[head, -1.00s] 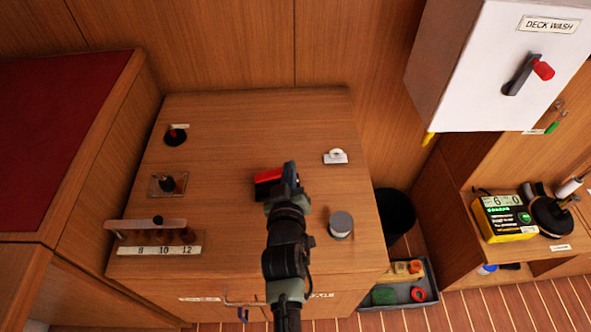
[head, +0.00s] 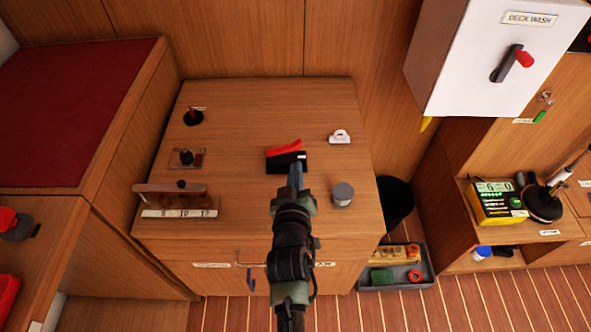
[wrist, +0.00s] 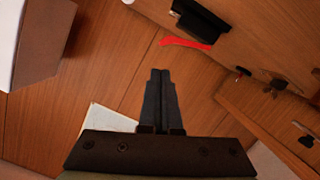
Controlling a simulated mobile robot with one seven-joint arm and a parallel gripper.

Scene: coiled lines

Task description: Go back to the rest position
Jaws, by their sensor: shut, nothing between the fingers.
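My gripper (head: 296,172) is shut and empty. In the head view it shows just in front of a black block with a red bar (head: 287,160) on the wooden cabinet top (head: 245,120). My arm reaches up from the bottom of the picture. In the wrist view my gripper's two fingers (wrist: 160,78) lie together with nothing between them. The black-and-red thing (wrist: 200,22) shows beyond the fingers at the upper right, apart from them.
A grey-topped cylinder (head: 343,194) stands right of my arm and a small white fitting (head: 340,137) behind it. A slotted wooden rack (head: 178,198) is at the left. A white DECK WASH box (head: 495,60) juts out at the upper right. A tray (head: 400,281) sits on the floor.

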